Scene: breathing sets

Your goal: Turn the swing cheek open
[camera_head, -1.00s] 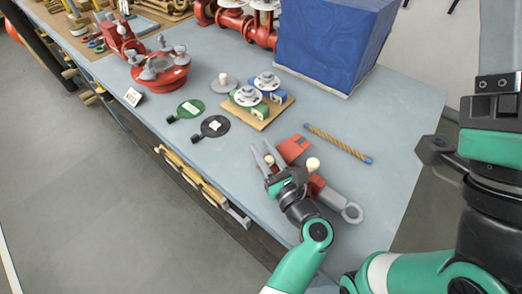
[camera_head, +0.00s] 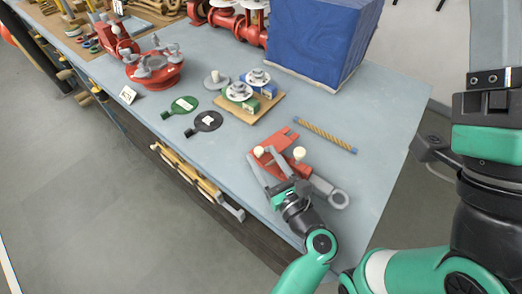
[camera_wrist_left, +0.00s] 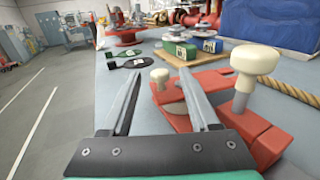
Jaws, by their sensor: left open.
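A red tool (camera_head: 284,143) lies on the bench near its front edge. It has a tall cream knob (camera_head: 299,154), a smaller cream knob (camera_head: 258,152) and a grey arm ending in a ring (camera_head: 338,199). The wrist view shows the red body (camera_wrist_left: 212,84), the tall knob (camera_wrist_left: 252,62) and the small knob (camera_wrist_left: 160,76). My left gripper (camera_head: 261,156) is open, its fingers pointing to either side of the small knob; contact cannot be told. The fingers partly cover the red cheek. My right arm is at the right; its fingers cannot be made out.
A rope-like rod (camera_head: 325,135) lies behind the tool. A wooden board (camera_head: 258,112) with flanged parts, a black paddle (camera_head: 205,122) and a green paddle (camera_head: 181,105) lie farther back. A blue box (camera_head: 322,40) stands behind. The bench right of the tool is clear.

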